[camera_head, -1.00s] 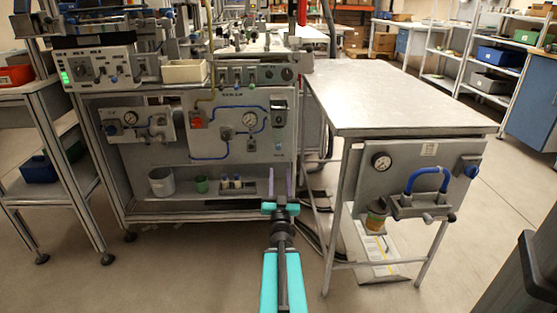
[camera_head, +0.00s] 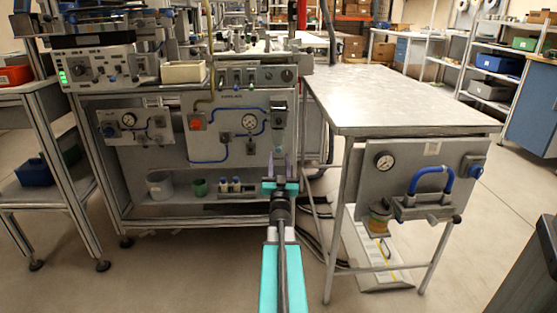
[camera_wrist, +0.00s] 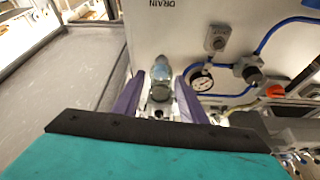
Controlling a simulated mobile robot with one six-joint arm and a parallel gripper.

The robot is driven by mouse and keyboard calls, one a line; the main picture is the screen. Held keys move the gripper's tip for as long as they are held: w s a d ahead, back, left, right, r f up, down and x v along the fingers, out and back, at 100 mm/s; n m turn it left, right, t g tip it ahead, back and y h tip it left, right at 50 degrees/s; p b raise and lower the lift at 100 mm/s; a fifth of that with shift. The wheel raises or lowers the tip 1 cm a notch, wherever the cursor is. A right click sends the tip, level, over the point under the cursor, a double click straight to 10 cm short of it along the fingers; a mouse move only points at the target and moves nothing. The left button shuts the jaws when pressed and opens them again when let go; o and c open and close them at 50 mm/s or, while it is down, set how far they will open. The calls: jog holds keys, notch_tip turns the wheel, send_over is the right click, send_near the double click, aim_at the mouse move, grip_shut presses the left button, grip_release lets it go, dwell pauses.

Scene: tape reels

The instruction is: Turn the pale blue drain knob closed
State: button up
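The pale blue drain knob (camera_wrist: 161,72) shows in the wrist view below the word DRAIN on a light grey panel, with a metal fitting nearer my gripper. My gripper (camera_wrist: 160,88) has its two purple fingers apart, one on each side of the knob and fitting. I see no clear contact, and the depth between fingertips and knob is hard to judge. In the head view my gripper (camera_head: 279,162) is in front of the right part of the bench's lower panel (camera_head: 235,145). The knob is too small or hidden there to make out.
A pressure gauge (camera_wrist: 201,79) and blue tubing are close to the right finger in the wrist view. Below the panel, a shelf holds a grey cup (camera_head: 160,185) and a green cup (camera_head: 199,187). A metal table (camera_head: 400,98) stands at the right. The floor in front is clear.

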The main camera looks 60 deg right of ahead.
aim_at(278, 150)
jog(key=shift+x, duration=1)
grip_shut()
jog(key=shift+n, duration=0.3)
jog(key=shift+s+d+n+t+y, duration=0.15)
jog(key=shift+n+t+y, duration=0.35)
jog(key=shift+n+t, duration=0.65)
jog(key=shift+s+r+n+t+y, duration=0.1)
jog(key=shift+n+t+y, duration=0.35)
jog(key=shift+n, duration=1.6)
